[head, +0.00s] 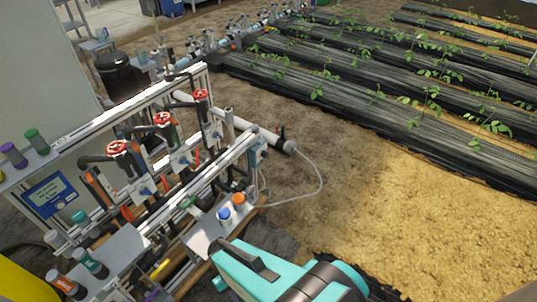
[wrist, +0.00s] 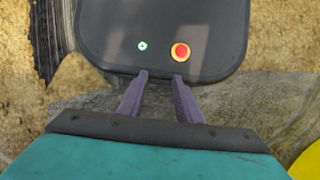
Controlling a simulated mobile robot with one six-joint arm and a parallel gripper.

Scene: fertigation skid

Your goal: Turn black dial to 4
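I cannot make out a black dial or its numbers in either view. The fertigation skid (head: 150,170), a metal frame with pipes and red handwheels, stands left of centre in the head view. A small grey box (head: 258,151) is on its right end, too small to read. My gripper (wrist: 159,75) shows in the wrist view with two purple fingers apart and nothing between them. It points down past my own dark base, away from the skid's parts. In the head view my turquoise arm is at the bottom; the fingers are not visible there.
A white hose (head: 318,180) loops on the ground. Bare soil (head: 400,220) lies open to the right, before black-covered plant rows (head: 400,120).

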